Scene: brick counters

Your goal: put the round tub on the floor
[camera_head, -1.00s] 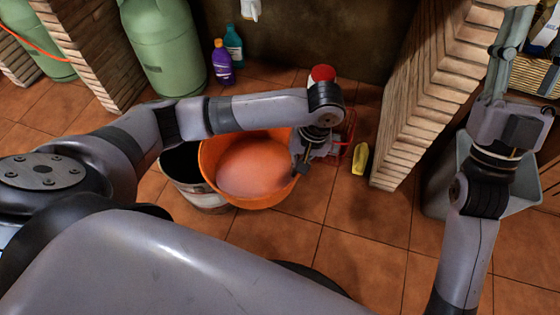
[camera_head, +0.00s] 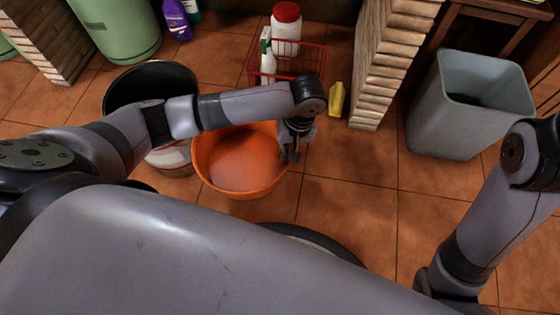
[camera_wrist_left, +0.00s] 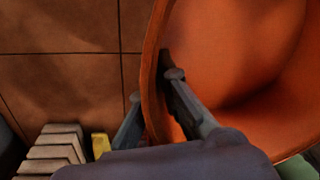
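The round tub (camera_head: 240,165) is a wide orange basin in the lower middle of the head view. My left gripper (camera_head: 292,152) is at its right rim. In the left wrist view the fingers (camera_wrist_left: 152,105) straddle the tub's wall (camera_wrist_left: 153,60), one inside and one outside, and look closed on it. The tub looks empty and hangs low over or rests on the tiled floor (camera_head: 340,215); I cannot tell which. My right gripper is out of view; only my right arm shows at the right edge.
A red wire crate (camera_head: 313,60) with bottles is farther back, beside a yellow bottle (camera_head: 337,99) and a brick pillar (camera_head: 385,70). A grey bin (camera_head: 455,120) stands right. Floor right of the tub is clear.

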